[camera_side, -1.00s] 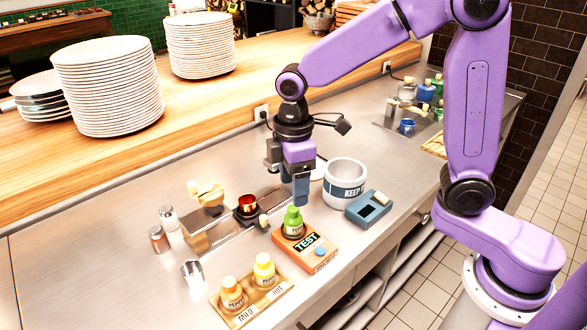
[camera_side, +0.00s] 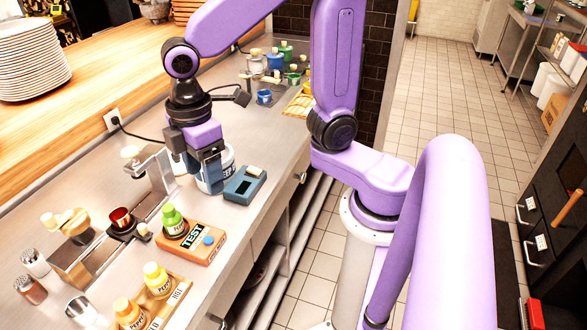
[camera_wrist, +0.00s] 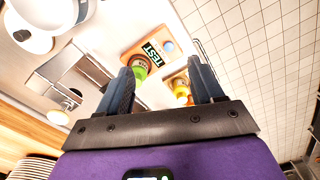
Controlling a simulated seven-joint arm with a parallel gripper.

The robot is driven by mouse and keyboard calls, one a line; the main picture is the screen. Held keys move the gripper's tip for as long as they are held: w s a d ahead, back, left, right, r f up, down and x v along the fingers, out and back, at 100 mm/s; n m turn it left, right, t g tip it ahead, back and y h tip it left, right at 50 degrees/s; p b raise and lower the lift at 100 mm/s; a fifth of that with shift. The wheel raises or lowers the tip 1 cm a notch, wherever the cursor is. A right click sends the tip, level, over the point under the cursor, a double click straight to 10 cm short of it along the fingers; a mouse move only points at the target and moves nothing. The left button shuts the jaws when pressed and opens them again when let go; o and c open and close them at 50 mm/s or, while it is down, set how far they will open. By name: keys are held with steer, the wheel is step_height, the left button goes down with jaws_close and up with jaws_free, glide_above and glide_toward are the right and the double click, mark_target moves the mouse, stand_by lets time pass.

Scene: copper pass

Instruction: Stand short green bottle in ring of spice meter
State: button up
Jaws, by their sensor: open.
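The short green bottle (camera_side: 173,220) stands upright on the orange spice meter (camera_side: 199,246), which is marked TEST. A dark ring (camera_side: 177,232) shows around the bottle's base. The green bottle also shows in the wrist view (camera_wrist: 141,68), on the orange meter (camera_wrist: 140,47). My gripper (camera_side: 212,182) is apart from the bottle, behind and to its right in the side view, in front of the white bucket. In the wrist view my gripper (camera_wrist: 160,68) has its two fingers spread with nothing held between them.
The white bucket (camera_side: 226,160) and a blue-grey device (camera_side: 244,185) stand close to my gripper. Yellow (camera_side: 158,280) and orange (camera_side: 129,313) bottles stand on a wooden tray in front. A metal stand with a copper cup (camera_side: 121,218) is left of the meter.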

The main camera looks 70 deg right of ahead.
steer(key=s+d+f, duration=0.1)
steer(key=s+d, duration=0.3)
steer(key=s, duration=0.3)
steer(key=s+d+f, duration=0.1)
steer(key=s+d, duration=0.3)
steer(key=s, duration=0.3)
steer(key=shift+s, duration=0.15)
